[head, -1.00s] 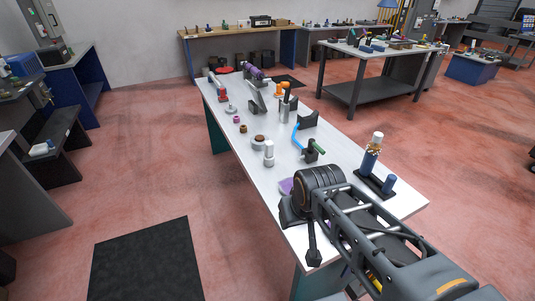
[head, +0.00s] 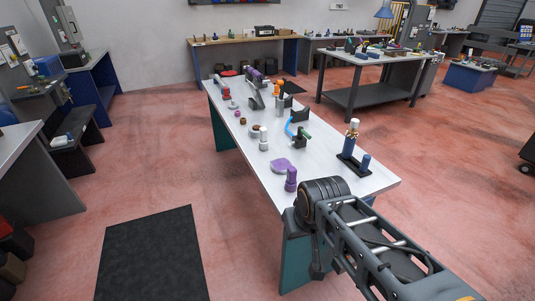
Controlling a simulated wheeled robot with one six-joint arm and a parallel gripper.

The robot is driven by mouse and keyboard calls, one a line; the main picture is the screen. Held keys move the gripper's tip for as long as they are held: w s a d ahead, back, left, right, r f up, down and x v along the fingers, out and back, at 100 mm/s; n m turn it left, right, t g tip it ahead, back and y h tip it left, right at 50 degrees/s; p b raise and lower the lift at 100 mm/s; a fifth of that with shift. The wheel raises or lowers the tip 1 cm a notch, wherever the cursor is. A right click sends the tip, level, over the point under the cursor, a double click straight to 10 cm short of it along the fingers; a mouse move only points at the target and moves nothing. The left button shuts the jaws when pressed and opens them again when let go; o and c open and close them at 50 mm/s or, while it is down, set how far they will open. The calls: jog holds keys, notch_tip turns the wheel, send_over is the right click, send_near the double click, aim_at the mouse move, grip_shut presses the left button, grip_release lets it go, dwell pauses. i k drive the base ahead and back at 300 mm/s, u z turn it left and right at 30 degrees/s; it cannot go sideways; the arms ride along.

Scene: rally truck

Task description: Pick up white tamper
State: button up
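A white tamper-like piece (head: 263,140) stands upright near the middle of the long white table, in the head view. A round piece, brown and pale (head: 254,131), is close behind it. My arm reaches in from the lower right, and its dark end with my gripper (head: 317,262) hangs at the table's near end, apart from the white piece. The fingers are too dark and hidden by the arm to show whether they are open or shut.
A purple upright piece (head: 291,180) and a flat purple piece (head: 281,164) are on the near part of the white table (head: 325,160). A black mat (head: 152,255) lies on open floor at left.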

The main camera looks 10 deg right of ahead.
aim_at(263, 142)
jog(key=z, duration=0.35)
jog(key=k, duration=0.3)
jog(key=u, duration=1.3)
jog(key=i, duration=2.05)
jog(key=z, duration=1.35)
jog(key=i, duration=0.65)
jog(key=z, duration=0.65)
